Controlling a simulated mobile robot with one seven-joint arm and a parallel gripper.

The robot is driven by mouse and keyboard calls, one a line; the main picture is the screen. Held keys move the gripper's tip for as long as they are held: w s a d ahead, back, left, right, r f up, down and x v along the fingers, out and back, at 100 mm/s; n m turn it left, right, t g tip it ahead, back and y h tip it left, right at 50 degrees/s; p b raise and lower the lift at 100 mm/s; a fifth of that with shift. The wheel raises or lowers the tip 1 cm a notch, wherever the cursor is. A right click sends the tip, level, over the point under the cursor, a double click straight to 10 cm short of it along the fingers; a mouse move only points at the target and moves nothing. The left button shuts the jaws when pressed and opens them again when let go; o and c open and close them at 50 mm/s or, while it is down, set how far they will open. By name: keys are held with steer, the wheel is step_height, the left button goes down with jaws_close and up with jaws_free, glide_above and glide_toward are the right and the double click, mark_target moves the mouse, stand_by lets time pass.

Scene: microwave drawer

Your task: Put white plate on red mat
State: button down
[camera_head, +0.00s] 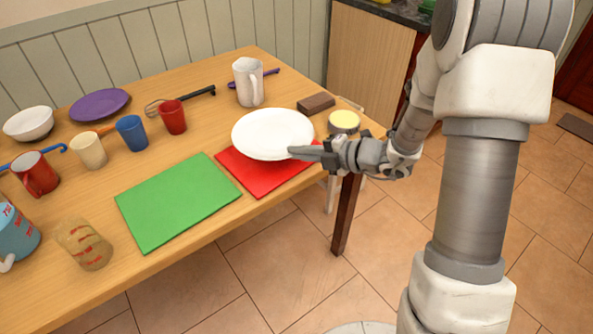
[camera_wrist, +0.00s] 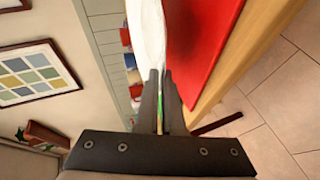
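The white plate (camera_head: 272,134) is round and roughly level, over the back part of the red mat (camera_head: 265,177). In the wrist view the plate (camera_wrist: 147,35) shows side-on beside the red mat (camera_wrist: 205,40); it looks slightly above the mat, though I cannot tell whether any edge touches. My gripper (camera_head: 298,153) reaches in from the right at the plate's near right rim. In the wrist view its two dark fingers (camera_wrist: 164,85) are close together with the rim between them. The plate hides the mat's back part.
A green mat (camera_head: 178,200) lies left of the red one. A white pitcher (camera_head: 248,82), a brown block (camera_head: 316,103) and a yellow-topped can (camera_head: 343,122) stand behind and right of the plate. Several cups, including a red one (camera_head: 172,117), stand left.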

mark_target(297, 178)
steer(key=shift+a+f, duration=0.3)
steer(key=shift+f, duration=0.15)
steer(key=shift+f+b, duration=1)
steer(key=shift+f, duration=0.65)
steer(key=shift+f, duration=0.15)
steer(key=c, duration=1.3)
jaws_free()
steer(key=shift+s, duration=0.1)
